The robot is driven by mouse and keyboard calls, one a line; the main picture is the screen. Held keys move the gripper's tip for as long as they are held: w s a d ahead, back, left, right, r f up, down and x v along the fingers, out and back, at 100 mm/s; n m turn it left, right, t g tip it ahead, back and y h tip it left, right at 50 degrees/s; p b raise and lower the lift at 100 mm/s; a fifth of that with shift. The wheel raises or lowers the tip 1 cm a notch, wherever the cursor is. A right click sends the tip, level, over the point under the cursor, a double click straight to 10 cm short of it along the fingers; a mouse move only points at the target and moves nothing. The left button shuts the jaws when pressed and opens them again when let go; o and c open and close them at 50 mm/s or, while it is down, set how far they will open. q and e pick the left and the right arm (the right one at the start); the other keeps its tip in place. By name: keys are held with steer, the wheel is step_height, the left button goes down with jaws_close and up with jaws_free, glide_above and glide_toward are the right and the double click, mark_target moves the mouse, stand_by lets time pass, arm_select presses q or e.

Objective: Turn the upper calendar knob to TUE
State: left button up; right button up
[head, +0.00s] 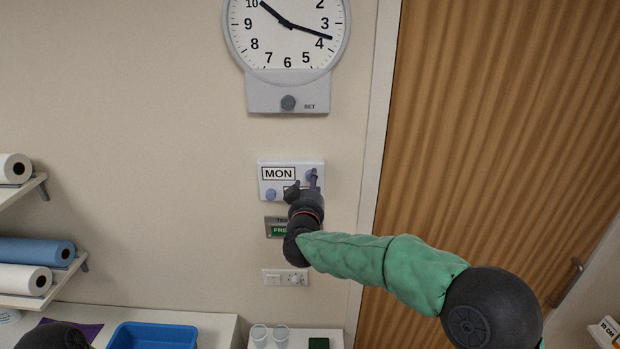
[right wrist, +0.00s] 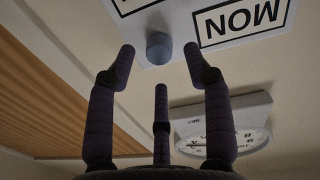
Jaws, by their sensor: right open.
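The white calendar panel (head: 300,167) is on the wall below the clock, and its upper window reads MON (head: 278,173). The upper blue-grey knob (head: 311,174) is right of that window, partly hidden by my fingers. A lower knob (head: 270,194) is at the panel's lower left. My right gripper (head: 303,183) is open in front of the panel's right part. In the right wrist view, which is upside down, the upper knob (right wrist: 158,48) shows between and beyond the open fingertips (right wrist: 158,52). I see no clear contact. The lower window is mostly hidden in the head view.
A wall clock (head: 288,40) with a SET knob (head: 288,103) hangs above the panel. A small sign (head: 276,227) and a switch plate (head: 285,277) are below. A wooden door (head: 480,130) is at right. Shelves with rolls (head: 35,252) are at left; a blue tray (head: 152,336) stands below.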

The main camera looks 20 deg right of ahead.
steer(key=shift+x, duration=1.15)
jaws_close()
steer(key=shift+r, duration=0.1)
